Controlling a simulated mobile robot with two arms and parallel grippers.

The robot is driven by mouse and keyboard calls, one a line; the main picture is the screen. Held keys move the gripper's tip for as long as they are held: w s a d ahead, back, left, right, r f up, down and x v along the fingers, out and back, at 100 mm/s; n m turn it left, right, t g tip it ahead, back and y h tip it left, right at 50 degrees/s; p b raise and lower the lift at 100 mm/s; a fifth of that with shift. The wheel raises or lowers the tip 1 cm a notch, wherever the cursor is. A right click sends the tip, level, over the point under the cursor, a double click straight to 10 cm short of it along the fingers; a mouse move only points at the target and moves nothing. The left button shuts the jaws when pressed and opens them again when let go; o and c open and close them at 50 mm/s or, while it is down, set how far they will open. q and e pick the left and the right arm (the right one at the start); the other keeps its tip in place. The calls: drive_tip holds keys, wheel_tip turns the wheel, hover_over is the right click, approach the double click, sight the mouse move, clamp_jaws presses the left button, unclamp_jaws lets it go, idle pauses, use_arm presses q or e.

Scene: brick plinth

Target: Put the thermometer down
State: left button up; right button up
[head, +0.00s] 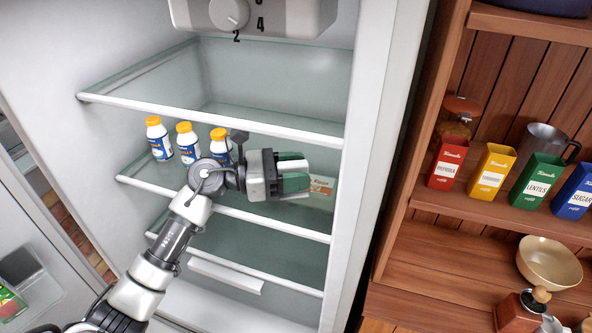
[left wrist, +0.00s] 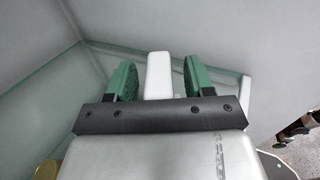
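My left gripper (head: 298,172) reaches into the open fridge, level with the middle shelf, with its green-padded fingers pointing right. In the left wrist view, a plain white upright piece (left wrist: 158,75), likely the thermometer, stands between the two green fingers. A narrow gap shows on each side of it, so the fingers look open around it. Its face and lower end are hidden, and I cannot tell whether it rests on the shelf. My right gripper is in neither view.
Several white bottles with orange caps (head: 187,143) stand on the middle shelf (head: 260,218), left of and behind my gripper. A cream and orange packet (head: 322,185) lies just beyond the fingertips. The upper glass shelf (head: 220,119) is empty. The fridge's right wall (head: 366,150) is close.

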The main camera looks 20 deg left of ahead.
use_arm(q)
drive_tip(key=shift+s+a+f, duration=0.1)
drive_tip(key=shift+a, duration=0.1)
drive_tip(key=b+v, duration=0.4)
drive_tip(key=v, duration=0.5)
drive_tip(key=shift+f, duration=0.15)
drive_tip(key=shift+s+a+b, duration=0.3)
drive_tip(key=shift+a+b, duration=0.1)
drive_tip(key=shift+a, duration=0.2)
drive_tip(key=shift+r, duration=0.25)
drive_tip(key=shift+s+f, duration=0.1)
